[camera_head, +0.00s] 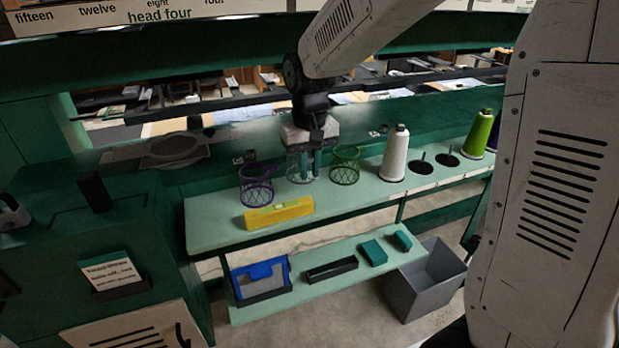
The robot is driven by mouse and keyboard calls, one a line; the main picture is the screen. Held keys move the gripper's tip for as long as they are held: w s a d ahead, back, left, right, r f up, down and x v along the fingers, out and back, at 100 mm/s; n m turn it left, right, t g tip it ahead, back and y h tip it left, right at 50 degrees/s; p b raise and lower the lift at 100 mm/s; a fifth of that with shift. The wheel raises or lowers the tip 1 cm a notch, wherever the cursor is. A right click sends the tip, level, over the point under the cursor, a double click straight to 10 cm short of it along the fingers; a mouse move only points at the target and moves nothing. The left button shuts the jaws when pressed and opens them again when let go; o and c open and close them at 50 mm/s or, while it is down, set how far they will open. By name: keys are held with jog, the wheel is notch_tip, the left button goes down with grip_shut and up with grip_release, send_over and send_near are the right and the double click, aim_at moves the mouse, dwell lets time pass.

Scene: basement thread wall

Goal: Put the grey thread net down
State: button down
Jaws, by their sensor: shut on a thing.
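My gripper (306,162) points down over the back part of the upper green shelf (225,225), shut on the grey thread net (297,177). The grey net is a small wire-mesh basket, partly hidden by the fingers. It is at or just above the shelf top; I cannot tell whether its base touches. It is between a purple thread net (256,187) on the left and a green thread net (344,167) on the right.
A yellow level-like block (279,213) lies in front. To the right are a white thread cone (395,155), two dark discs with pegs and a green cone (479,135). The lower shelf holds a blue-framed box (260,278); a grey bin (425,282) stands beside it.

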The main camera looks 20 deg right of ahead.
aim_at(310, 179)
jog(key=shift+f, duration=1.6)
jog(key=shift+f, duration=0.15)
jog(key=c, duration=1.4)
grip_release()
notch_tip(310, 179, up, 12)
jog(key=shift+r, duration=0.2)
jog(key=shift+t, duration=0.6)
jog(key=s+d, duration=0.1)
jog(key=s, duration=0.8)
jog(key=s+d, duration=0.2)
jog(key=s, duration=0.7)
jog(key=s+d+f, duration=0.1)
jog(key=s, duration=0.8)
jog(key=shift+d, duration=0.3)
